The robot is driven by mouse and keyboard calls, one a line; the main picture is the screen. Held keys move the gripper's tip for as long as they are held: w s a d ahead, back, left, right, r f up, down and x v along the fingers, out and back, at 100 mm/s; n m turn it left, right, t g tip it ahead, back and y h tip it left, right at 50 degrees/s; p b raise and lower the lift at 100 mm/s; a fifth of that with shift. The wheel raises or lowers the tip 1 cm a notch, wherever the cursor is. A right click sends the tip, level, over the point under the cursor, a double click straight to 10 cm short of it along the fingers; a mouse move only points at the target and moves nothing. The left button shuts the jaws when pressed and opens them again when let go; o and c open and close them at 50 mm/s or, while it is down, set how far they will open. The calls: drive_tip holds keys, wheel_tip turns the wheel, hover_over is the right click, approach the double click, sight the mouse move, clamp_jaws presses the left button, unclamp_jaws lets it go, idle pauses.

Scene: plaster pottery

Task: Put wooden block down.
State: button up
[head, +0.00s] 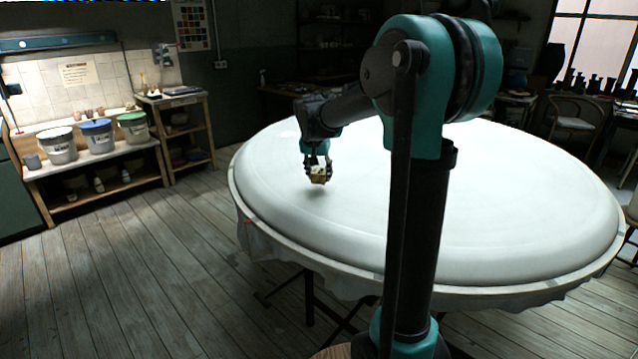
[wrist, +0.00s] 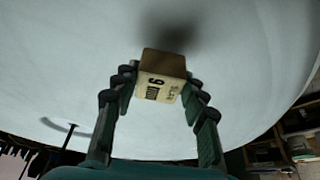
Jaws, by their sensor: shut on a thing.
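The wooden block (head: 318,175) is small, tan and box-shaped, and it is held over the left part of the white round table top (head: 450,225). In the wrist view the wooden block (wrist: 162,86) shows dark printed marks on its pale face and a brown side above. My gripper (head: 318,168) is shut on the block, with a finger on each side of it, as the wrist view (wrist: 160,88) also shows. A dark shadow lies on the white surface near the block, and the block appears to be above the surface, apart from it.
The table top around the block is bare and wide. A shelf with several buckets (head: 97,136) stands at the left wall, and a small wooden rack (head: 180,125) is beside it. A chair (head: 572,118) stands at the back right. The wooden floor at left is clear.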

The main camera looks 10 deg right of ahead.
sight(319, 182)
drive_tip(key=shift+f, duration=1.75)
drive_tip(key=o, duration=1.2)
drive_tip(key=shift+f, duration=0.1)
drive_tip(key=shift+c, duration=0.2)
drive_tip(key=v, duration=1.2)
